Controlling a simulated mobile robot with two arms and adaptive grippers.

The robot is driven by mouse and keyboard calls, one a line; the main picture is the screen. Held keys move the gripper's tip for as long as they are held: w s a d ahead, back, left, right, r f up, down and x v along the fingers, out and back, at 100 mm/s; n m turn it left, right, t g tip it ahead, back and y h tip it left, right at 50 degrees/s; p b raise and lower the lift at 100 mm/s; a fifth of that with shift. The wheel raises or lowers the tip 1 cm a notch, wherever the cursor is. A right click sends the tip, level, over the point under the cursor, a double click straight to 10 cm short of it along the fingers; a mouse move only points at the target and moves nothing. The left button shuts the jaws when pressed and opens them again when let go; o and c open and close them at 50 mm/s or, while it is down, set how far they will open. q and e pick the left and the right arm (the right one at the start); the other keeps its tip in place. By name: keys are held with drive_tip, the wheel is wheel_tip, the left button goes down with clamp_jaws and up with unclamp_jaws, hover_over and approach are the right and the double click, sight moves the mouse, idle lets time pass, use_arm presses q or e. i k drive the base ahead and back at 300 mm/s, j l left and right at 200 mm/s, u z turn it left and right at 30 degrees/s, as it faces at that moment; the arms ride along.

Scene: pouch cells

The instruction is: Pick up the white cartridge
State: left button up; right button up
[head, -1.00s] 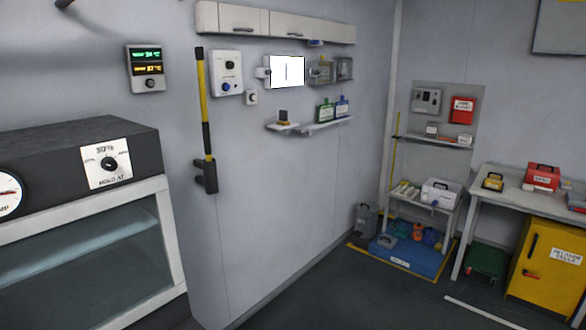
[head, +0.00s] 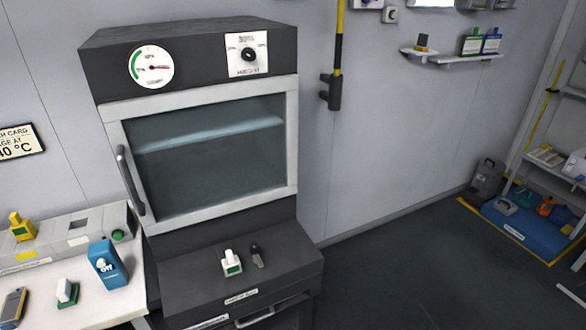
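A small white cartridge-like block with a green mark (head: 231,263) stands on the dark ledge below the oven-like cabinet, beside a small dark item (head: 257,255). Another small white piece with green at its base (head: 67,291) is on the light bench at the lower left. I cannot tell from their looks which one is the task's cartridge. Neither of my grippers is in view.
The dark cabinet (head: 190,38) has a closed glass door with a handle (head: 130,180) at its left. A blue device (head: 107,264) and a yellow device (head: 21,226) stand on the left bench.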

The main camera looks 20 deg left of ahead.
sight(232, 265)
drive_tip(key=u, duration=1.2)
